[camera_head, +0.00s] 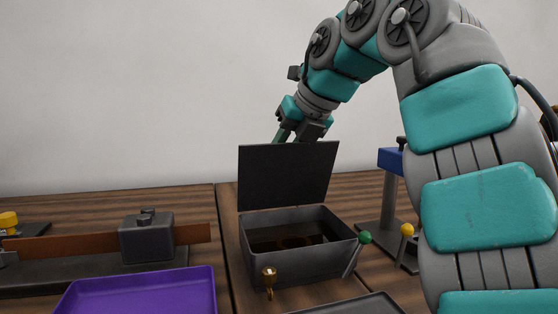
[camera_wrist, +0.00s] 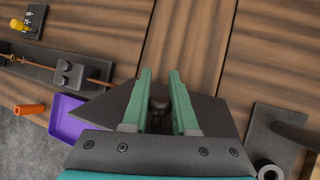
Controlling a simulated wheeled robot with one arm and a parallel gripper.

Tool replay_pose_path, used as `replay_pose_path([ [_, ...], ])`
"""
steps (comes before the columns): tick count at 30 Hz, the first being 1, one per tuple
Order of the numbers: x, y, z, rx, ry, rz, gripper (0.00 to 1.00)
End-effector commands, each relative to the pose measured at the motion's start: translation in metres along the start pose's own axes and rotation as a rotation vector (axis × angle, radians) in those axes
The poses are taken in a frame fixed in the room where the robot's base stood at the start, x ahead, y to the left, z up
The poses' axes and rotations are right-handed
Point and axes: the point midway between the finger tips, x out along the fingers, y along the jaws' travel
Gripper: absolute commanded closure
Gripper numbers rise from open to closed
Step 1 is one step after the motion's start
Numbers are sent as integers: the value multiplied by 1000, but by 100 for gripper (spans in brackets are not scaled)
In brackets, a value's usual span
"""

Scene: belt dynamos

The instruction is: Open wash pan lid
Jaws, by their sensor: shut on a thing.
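The wash pan (camera_head: 300,267) is a dark grey rectangular box at the middle front of the head view. Its flat lid (camera_head: 287,175) stands up at the back edge, nearly upright, so the pan is open. The inside is dark, with a faint brownish round shape in it. My gripper (camera_wrist: 160,84) has green fingers and is behind the raised lid, its tips hidden in the head view. In the wrist view the fingers are shut on the lid's dark knob (camera_wrist: 159,104), with the lid (camera_wrist: 212,113) spread out around them.
A purple tray (camera_head: 140,290) lies at front left, below a grey block (camera_head: 146,238) on a brown strip. A brass piece (camera_head: 269,278) is at the pan's front. Green (camera_head: 365,238) and yellow (camera_head: 407,230) knobbed levers and a blue-topped stand (camera_head: 390,160) are at right.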

Motion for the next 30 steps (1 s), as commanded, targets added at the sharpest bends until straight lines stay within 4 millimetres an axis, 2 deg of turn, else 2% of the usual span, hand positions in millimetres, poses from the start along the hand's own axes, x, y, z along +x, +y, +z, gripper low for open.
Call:
replay_pose_path([
  [30,3,3,-3,10,26,-2,100],
])
